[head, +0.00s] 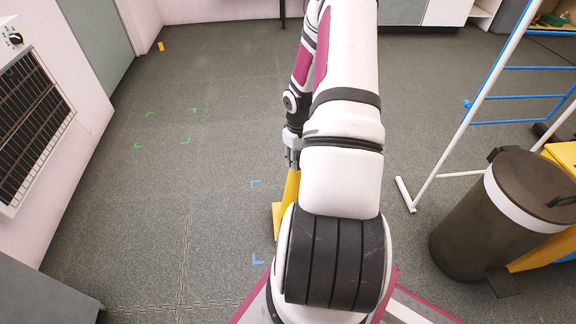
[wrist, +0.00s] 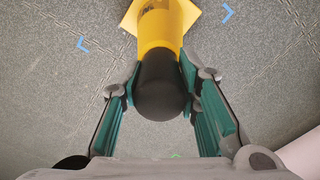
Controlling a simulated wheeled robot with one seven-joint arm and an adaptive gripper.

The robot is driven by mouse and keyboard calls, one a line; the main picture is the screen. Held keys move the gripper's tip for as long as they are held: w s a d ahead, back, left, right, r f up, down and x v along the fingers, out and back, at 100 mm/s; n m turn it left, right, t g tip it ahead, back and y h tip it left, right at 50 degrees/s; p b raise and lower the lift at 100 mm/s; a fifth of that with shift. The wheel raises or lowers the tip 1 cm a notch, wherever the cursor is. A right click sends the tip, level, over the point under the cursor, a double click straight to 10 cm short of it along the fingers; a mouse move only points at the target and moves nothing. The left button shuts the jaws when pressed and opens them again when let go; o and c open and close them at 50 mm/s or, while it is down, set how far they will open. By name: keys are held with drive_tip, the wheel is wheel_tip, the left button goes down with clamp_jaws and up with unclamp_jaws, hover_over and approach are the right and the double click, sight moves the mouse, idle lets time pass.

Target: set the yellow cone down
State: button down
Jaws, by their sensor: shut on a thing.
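The yellow cone (head: 290,190) has a square yellow base and shows partly behind my arm in the head view. In the wrist view the cone (wrist: 160,28) has a rounded black top, which sits between the two green-padded fingers of my gripper (wrist: 160,80). My gripper is shut on the cone near its top. The cone looks roughly upright, with its base near the blue corner marks (head: 257,259) on the floor. I cannot tell whether the base touches the floor. My arm hides the right side of the base in the head view.
Green corner marks (head: 187,141) lie on open grey floor to the left. A small yellow object (head: 161,46) is far back left. A dark bin (head: 475,235) and a white and blue frame (head: 470,100) stand right. A heater (head: 30,125) is at the left wall.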

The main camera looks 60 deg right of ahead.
drive_tip(key=shift+w+f+b, duration=1.35)
drive_tip(key=shift+w+f, duration=0.5)
drive_tip(key=shift+f, duration=0.1)
drive_tip(key=c, duration=1.2)
unclamp_jaws()
